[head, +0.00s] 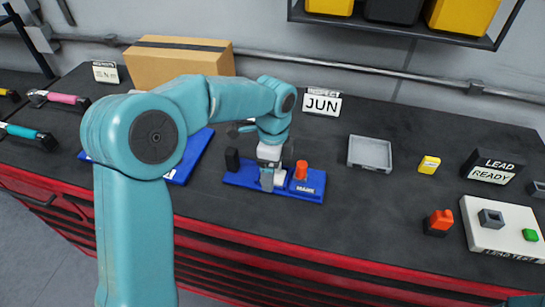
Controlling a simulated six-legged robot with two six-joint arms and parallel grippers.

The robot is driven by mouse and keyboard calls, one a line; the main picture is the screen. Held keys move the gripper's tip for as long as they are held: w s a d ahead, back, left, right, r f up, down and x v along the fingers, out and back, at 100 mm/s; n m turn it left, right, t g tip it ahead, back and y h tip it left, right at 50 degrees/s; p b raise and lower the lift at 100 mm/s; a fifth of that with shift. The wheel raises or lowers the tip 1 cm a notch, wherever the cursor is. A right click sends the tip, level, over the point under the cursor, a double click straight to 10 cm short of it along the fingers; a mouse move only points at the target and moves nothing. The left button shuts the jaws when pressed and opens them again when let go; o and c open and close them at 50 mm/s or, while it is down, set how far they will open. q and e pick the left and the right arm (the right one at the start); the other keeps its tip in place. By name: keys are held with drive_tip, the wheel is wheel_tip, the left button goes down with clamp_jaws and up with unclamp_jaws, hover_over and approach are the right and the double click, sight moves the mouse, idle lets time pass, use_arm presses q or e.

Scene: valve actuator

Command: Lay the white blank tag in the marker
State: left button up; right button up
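The marker is a blue plate (313,182) labelled MARK, with an orange knob (301,167) on a grey block and a black block at its left end. My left gripper (267,186) points down over the middle of the marker, left of the orange knob. Its grey fingertips are at or just above the plate; I cannot tell whether they touch it. I cannot make out whether they are open or shut. A small pale patch shows beside the fingers, but I cannot tell whether it is the white blank tag. My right gripper is out of view.
A grey tray (370,166) and a yellow block (429,165) lie to the right. A JUN sign (322,104) and a cardboard box (170,62) stand behind. A white test board (490,243) is at the far right. My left arm hides part of another blue board (196,150).

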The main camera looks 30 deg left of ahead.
use_arm(q)
wheel_tip(320, 180, up, 16)
drive_tip(key=shift+w+r, duration=0.15)
drive_tip(key=shift+w, duration=0.3)
drive_tip(key=shift+a, duration=0.15)
